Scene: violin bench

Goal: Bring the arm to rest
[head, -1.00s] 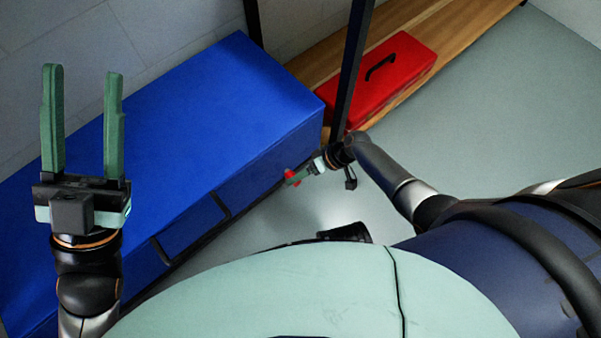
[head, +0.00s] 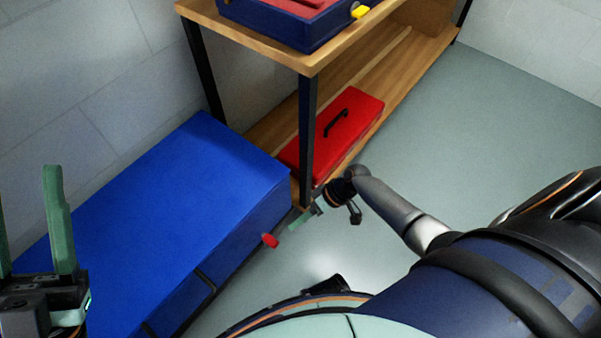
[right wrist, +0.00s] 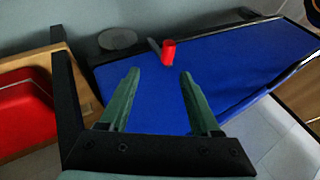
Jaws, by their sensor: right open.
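My right gripper (head: 294,225) is small in the head view, in front of the blue cabinet's near right end. In the right wrist view (right wrist: 159,74) its two green fingers are spread with nothing between them. A small red cylinder (right wrist: 168,52) is beyond the fingertips, against the blue; it also shows in the head view (head: 270,240). I cannot tell whether it is fixed to the cabinet. My left gripper (head: 27,190) is at the lower left of the head view, cut by the edge, with its fingers apart and the blue cabinet top behind it.
The blue cabinet (head: 160,200) with dark handles stands along the wall. A wooden shelf (head: 275,50) with black posts adjoins it. A red toolbox (head: 335,128) lies on its lower board and a dark blue case (head: 318,32) on top. Grey floor (head: 480,130) to the right is clear.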

